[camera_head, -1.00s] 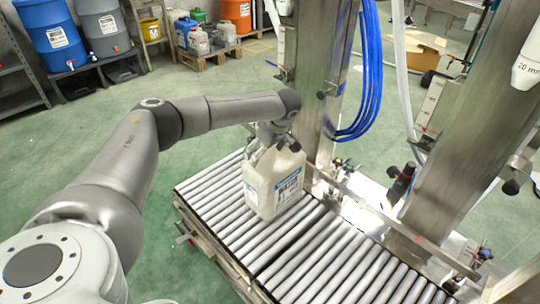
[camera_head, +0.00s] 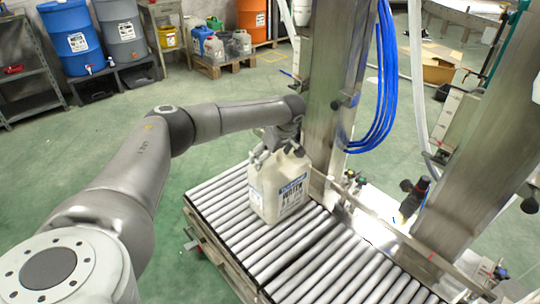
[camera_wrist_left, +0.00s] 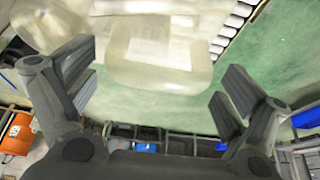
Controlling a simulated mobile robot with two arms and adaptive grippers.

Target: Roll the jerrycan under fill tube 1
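The pale jerrycan (camera_head: 266,205) with a blue and white WATER label stands upright on the roller conveyor (camera_head: 305,262). My left gripper (camera_head: 282,140) is at its top. In the left wrist view the gripper (camera_wrist_left: 158,88) is open, its two dark fingers wide apart on either side of the jerrycan's handle (camera_wrist_left: 162,72); I cannot tell whether they touch it. A white nozzle (camera_head: 301,12) hangs at the top, left of the steel column. Part of another white tube (camera_head: 537,78) shows at the right edge. I cannot tell which is fill tube 1. My right gripper is out of view.
A steel column (camera_head: 322,85) with blue hoses (camera_head: 382,85) stands behind the conveyor, and another column (camera_head: 478,130) is at right. A guide rail (camera_head: 400,235) runs along the far side. The rollers right of the jerrycan are bare. Drums and small cans stand far back.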

